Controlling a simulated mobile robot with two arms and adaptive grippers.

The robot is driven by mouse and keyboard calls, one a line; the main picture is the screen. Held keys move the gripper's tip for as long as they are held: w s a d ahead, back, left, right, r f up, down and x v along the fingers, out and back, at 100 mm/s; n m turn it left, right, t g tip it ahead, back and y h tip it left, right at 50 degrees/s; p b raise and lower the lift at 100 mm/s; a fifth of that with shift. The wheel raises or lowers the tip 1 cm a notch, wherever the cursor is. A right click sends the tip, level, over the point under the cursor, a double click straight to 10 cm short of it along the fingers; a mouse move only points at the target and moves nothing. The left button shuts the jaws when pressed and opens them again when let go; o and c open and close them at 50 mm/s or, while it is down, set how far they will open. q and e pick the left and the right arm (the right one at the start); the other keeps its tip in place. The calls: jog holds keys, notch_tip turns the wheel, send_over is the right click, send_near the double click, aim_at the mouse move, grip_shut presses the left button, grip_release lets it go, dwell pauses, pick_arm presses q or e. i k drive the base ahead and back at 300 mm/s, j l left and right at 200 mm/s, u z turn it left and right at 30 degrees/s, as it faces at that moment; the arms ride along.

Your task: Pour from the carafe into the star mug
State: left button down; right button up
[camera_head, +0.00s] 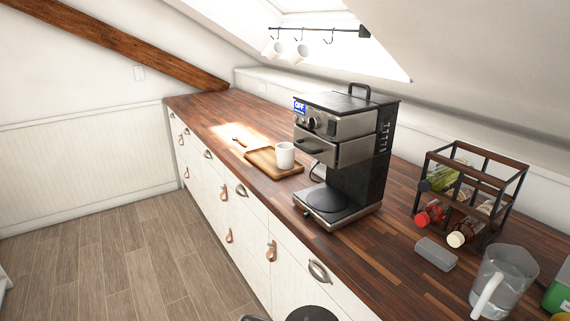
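A plain white mug (285,155) stands upright on a wooden tray (262,160) on the counter, left of the coffee machine. No star shows on its visible side. The coffee machine (345,145) has an empty base plate, with no carafe on it. A clear jug (505,280) with a white handle stands at the right front of the counter; I cannot tell whether this is the carafe. Neither gripper can be made out. A dark round shape (312,314) is cut off by the bottom edge, and I cannot tell what it is.
A dark rack (475,185) with bottles stands at the back right, a grey block (436,254) in front of it. A green container (558,295) is at the right edge. White mugs (272,48) hang from a rail. The counter's far left (205,105) is clear.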

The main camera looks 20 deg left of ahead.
aim_at(284, 151)
jog(key=i+j+z, duration=0.1)
jog(key=j, duration=0.25)
jog(key=i+j+z, duration=0.15)
jog(key=j, duration=0.25)
jog(key=j+z, duration=0.1)
jog(key=j, duration=0.25)
jog(key=i+j+z, duration=0.1)
jog(key=j, duration=0.25)
jog(key=i+j, duration=0.1)
jog(key=j, duration=0.25)
jog(key=i+j+z, duration=0.15)
jog(key=j, duration=0.2)
jog(key=i+j, duration=0.2)
jog(key=j, duration=0.1)
